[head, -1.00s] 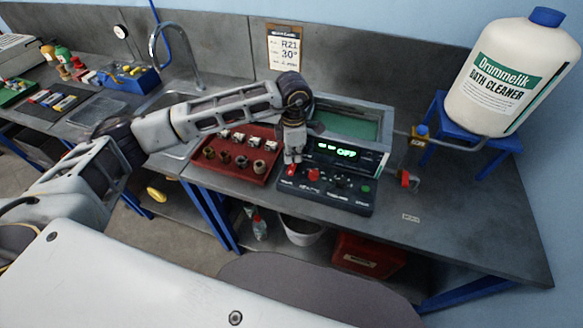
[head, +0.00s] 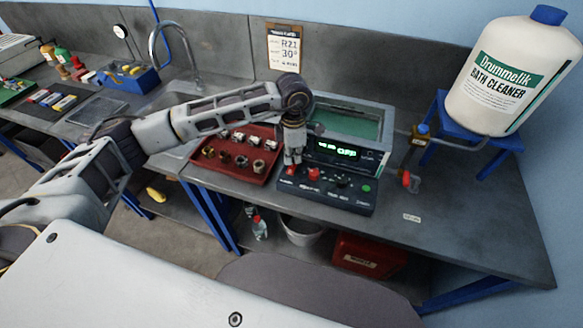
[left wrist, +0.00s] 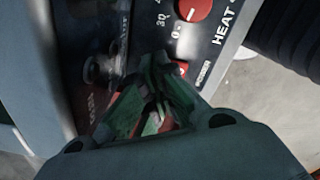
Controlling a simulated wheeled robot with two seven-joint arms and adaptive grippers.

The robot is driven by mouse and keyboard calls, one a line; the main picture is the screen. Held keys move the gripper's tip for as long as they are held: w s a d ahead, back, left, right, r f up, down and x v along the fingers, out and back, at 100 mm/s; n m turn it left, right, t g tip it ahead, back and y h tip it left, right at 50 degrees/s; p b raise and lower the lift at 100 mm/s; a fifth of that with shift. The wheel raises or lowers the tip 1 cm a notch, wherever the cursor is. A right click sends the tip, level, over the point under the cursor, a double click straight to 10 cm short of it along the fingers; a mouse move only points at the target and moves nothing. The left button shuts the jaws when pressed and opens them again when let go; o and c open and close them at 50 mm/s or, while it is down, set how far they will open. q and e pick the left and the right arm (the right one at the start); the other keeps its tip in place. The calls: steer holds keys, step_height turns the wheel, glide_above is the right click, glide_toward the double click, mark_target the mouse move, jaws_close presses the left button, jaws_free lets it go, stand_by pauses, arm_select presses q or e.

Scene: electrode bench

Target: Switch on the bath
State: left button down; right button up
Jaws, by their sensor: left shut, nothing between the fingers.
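The bath (head: 352,124) stands on the bench with a green-lit display (head: 336,149) that reads OFF. Its dark control panel (head: 335,195) faces front and carries a red knob (head: 314,173) and a round green button or lamp (head: 366,188). My left gripper (head: 291,165) points down at the panel's left end, close above a red part there; I cannot tell whether it touches. In the left wrist view its fingers (left wrist: 158,112) are together and empty, beside the POWER label (left wrist: 203,75) and a red part (left wrist: 182,68). The red knob (left wrist: 195,9) by HEAT also shows there. My right gripper is out of view.
A red tray (head: 245,173) with several small metal parts lies left of the bath. A red-handled valve (head: 411,182) and a large cleaner bottle (head: 508,77) on a blue stand are on the right. The bench's front right is mostly clear.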

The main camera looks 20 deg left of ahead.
arm_select(q)
steer(key=shift+f+b, duration=0.55)
steer(key=shift+f, duration=0.15)
stand_by(0.7)
steer(key=shift+r, duration=0.1)
steer(key=shift+r+p, duration=1.3)
steer(key=shift+r, duration=2.15)
steer(key=shift+a, duration=0.1)
